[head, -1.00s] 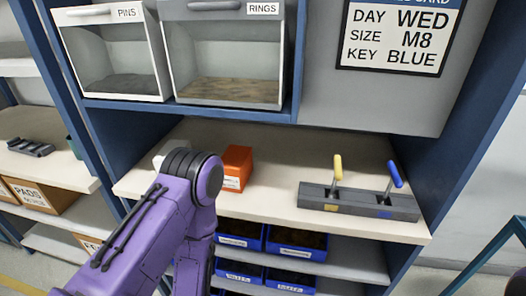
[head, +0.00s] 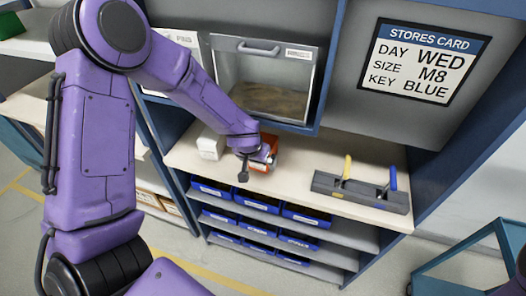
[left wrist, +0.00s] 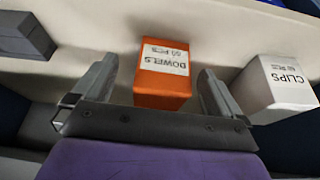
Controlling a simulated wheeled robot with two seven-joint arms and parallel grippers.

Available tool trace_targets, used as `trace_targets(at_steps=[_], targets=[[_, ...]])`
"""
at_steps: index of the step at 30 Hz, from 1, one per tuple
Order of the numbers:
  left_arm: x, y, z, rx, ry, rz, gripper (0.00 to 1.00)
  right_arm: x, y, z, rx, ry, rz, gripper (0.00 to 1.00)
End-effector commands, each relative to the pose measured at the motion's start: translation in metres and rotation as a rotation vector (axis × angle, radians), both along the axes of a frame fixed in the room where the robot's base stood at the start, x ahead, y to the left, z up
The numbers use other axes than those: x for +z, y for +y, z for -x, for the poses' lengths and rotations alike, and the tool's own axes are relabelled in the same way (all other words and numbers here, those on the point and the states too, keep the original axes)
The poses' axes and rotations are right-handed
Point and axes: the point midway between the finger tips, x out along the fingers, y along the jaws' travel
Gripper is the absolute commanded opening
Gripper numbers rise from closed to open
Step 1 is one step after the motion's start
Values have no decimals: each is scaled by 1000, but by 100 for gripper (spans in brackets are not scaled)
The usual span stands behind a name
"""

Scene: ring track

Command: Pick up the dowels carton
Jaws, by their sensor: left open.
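The dowels carton (left wrist: 163,76) is orange with a white label reading DOWELS. In the left wrist view it stands on the pale shelf between the two fingers of my left gripper (left wrist: 158,88). The fingers are open, one on each side, with a visible gap to the carton. In the head view the carton (head: 264,160) is partly hidden behind my left gripper (head: 262,155) and wrist. My right gripper is not in view.
A white clips carton (left wrist: 273,84) stands close beside the dowels carton; it also shows in the head view (head: 211,143). A dark rack (head: 360,189) with a yellow and a blue handle sits to the right. Blue bins (head: 260,203) fill the lower shelves. A clear-fronted rings bin (head: 268,80) hangs above.

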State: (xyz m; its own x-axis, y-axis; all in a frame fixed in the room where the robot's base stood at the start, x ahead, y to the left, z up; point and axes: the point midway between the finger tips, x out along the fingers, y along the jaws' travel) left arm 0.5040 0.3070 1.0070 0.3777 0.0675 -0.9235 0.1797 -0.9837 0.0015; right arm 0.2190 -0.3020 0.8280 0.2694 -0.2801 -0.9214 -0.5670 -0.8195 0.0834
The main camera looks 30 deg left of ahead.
Motion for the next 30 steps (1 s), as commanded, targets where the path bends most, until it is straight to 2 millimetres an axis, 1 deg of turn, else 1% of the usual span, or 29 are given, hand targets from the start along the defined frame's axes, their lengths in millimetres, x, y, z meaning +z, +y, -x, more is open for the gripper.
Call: trace_targets(at_steps=[6,9,12,17,18,20,21,23,30], targets=[[-40,8,-6,-1,3,-4,100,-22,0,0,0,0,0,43],[-52,9,-12,1,2,-2,100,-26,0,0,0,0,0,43],[-55,10,-14,1,2,-1,100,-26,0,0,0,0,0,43],[-54,10,-14,2,2,-1,100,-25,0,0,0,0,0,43],[-54,10,-14,2,2,-1,94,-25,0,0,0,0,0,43],[-54,10,-14,2,2,-1,74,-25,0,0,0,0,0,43],[-54,10,-14,2,2,-1,61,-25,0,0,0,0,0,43],[-54,10,-14,2,2,-1,41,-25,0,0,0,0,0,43],[-53,10,-14,2,1,-1,41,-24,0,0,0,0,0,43]])
